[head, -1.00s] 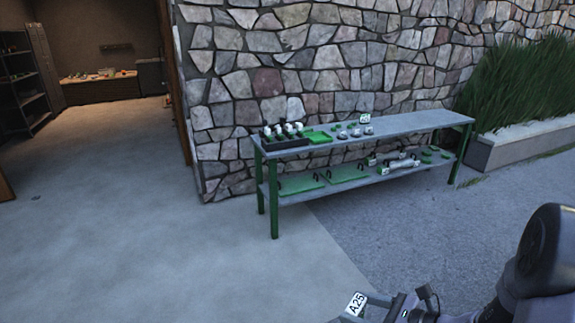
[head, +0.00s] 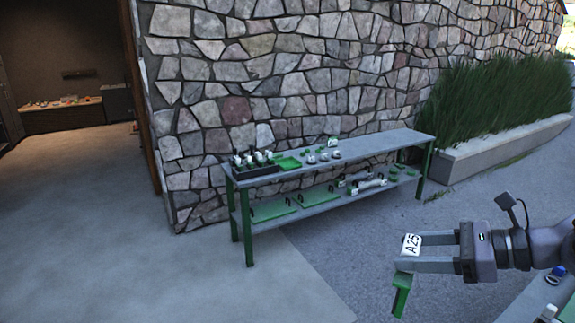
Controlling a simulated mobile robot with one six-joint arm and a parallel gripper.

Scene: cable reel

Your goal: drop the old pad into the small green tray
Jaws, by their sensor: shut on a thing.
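My gripper (head: 402,257) is at the lower right, shut on a green piece (head: 401,294) that hangs below its fingertips. This piece may be the old pad; I cannot tell for sure. A white tag marked A25 (head: 411,245) shows at the fingertips. The small green tray (head: 288,163) lies on the top of the workbench, right of a black rack. The gripper is well apart from the tray, on the near side of the bench. The tray's inside is too small to make out.
The grey workbench (head: 375,146) stands along a stone wall. The black rack (head: 257,170) holds several white-topped things; small green and white parts lie further right. The lower shelf holds green panels (head: 272,211). A surface with small items (head: 545,297) shows at lower right. The floor before the bench is clear.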

